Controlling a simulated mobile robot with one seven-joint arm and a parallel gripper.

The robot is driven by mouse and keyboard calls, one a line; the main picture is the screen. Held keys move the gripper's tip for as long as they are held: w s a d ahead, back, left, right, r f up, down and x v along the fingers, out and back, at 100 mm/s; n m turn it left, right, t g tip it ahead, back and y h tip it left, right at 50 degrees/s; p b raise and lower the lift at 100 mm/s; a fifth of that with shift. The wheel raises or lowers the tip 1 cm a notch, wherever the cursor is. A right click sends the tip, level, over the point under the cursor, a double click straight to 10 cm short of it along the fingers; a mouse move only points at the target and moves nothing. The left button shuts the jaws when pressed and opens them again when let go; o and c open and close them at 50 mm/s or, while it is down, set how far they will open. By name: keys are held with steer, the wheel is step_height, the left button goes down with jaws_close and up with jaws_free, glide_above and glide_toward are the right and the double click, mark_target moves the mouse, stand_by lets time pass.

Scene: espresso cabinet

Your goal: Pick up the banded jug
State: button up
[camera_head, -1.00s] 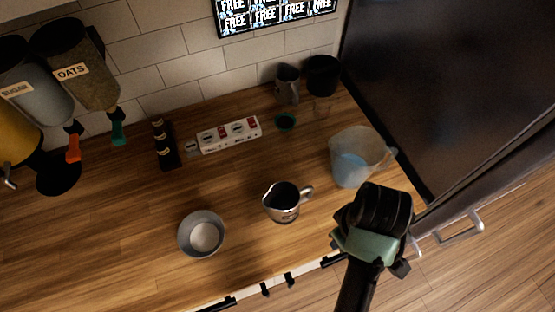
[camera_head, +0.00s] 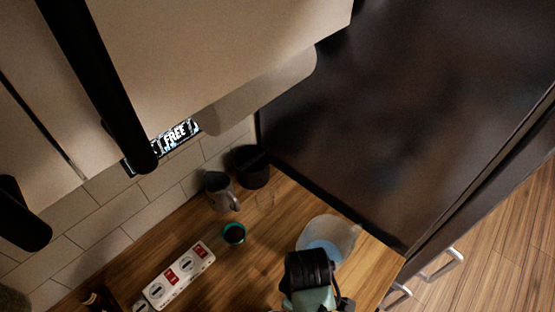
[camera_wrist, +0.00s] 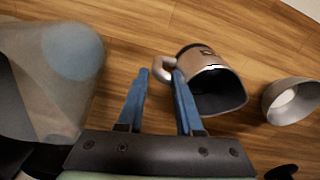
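The banded jug (camera_wrist: 207,65) is a steel jug with a dark band, a dark inside and a loop handle. In the wrist view it lies just beyond and right of my gripper (camera_wrist: 161,78). My gripper's two blue fingers are apart, and the jug's handle (camera_wrist: 162,66) appears between their tips. I cannot tell whether they touch it. In the head view only the back of my gripper's wrist (camera_head: 310,278) shows at the bottom; this jug is out of that view.
A clear pitcher (camera_head: 328,238) stands close beside my wrist and shows at left in the wrist view (camera_wrist: 50,75). A small bowl (camera_wrist: 291,101) is right of the jug. A grey jug (camera_head: 219,192), dark pot (camera_head: 252,167) and power strip (camera_head: 180,276) are farther back.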

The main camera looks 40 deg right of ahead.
steer(key=shift+w+f, duration=0.1)
steer(key=shift+f, duration=0.55)
steer(key=shift+d+f+p, duration=0.15)
steer(key=shift+f+p, duration=0.65)
steer(key=shift+f, duration=1.75)
jaws_close()
steer(key=shift+r, duration=0.1)
